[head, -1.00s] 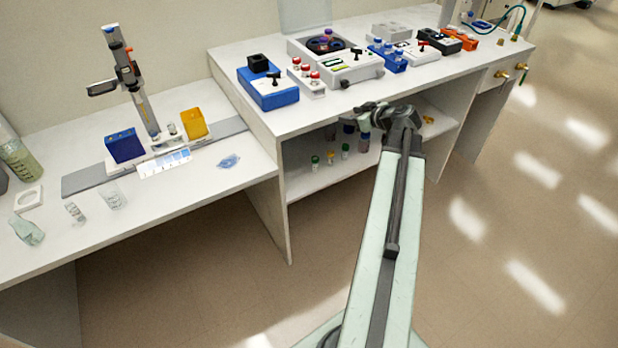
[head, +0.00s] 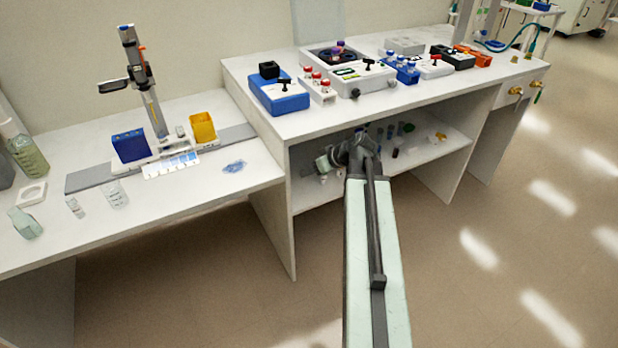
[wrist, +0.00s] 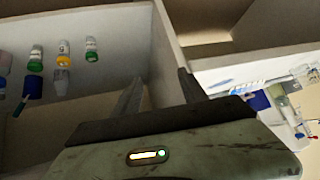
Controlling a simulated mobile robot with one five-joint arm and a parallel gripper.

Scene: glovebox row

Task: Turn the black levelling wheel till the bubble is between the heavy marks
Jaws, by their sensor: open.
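On the right bench in the head view is a white instrument (head: 362,84) with a small green strip and a black T-shaped handle on top. A dark round knob (head: 356,94) on its front may be the levelling wheel; it is too small to be sure. I cannot make out a bubble or heavy marks. My gripper (head: 318,167) is below the bench top, by the open shelf, well below and left of the instrument. In the wrist view my gripper (wrist: 158,78) has its two dark fingers apart with nothing between them. The instrument does not clearly show there.
The shelf (head: 430,140) under the bench holds several small bottles, such as a green-capped one (wrist: 91,48). A blue box (head: 279,95) and red-capped bottles stand left of the instrument. The lower left bench holds a stand (head: 150,95) and glassware. The floor in front is clear.

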